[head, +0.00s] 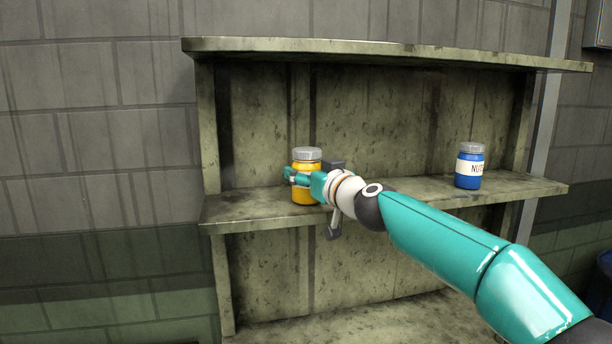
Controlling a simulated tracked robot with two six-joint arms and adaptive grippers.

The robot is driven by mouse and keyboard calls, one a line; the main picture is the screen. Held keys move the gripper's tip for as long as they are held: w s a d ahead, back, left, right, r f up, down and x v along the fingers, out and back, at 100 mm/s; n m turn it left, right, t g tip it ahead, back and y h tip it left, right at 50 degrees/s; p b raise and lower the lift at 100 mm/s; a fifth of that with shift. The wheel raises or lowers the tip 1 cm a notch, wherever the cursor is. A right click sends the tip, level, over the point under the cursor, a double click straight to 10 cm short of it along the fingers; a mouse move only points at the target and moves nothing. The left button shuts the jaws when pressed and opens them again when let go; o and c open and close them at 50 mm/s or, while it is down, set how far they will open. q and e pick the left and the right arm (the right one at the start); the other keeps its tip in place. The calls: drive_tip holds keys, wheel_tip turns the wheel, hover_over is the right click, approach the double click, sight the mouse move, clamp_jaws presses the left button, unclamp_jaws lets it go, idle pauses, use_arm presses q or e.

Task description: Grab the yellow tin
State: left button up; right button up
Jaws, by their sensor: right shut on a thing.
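The yellow tin (305,195) has a grey lid and stands upright at the left part of the middle shelf. My right gripper (300,178) reaches in from the right and is shut on the yellow tin. A finger lies across the tin's front, and the gripper and wrist hide part of its right side. The tin's base looks to be at shelf level; I cannot tell whether it touches the shelf. My left gripper is not in view.
A blue tin (469,169) with a white label and grey lid stands on the right of the same shelf (245,207). The top board (390,50) overhangs above. The shelf between the tins is free behind my arm.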

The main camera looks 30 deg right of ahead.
sight(307, 149)
drive_tip(key=shift+s+r, duration=0.15)
drive_tip(key=shift+r, duration=0.35)
wheel_tip(307, 149, up, 7)
drive_tip(key=p, duration=0.7)
drive_tip(key=shift+f, duration=0.1)
drive_tip(key=s+a, duration=0.2)
drive_tip(key=s, duration=0.7)
drive_tip(key=s+a+f+p, duration=0.1)
drive_tip(key=s+a, duration=0.2)
drive_tip(key=s, duration=0.7)
drive_tip(key=shift+f, duration=0.15)
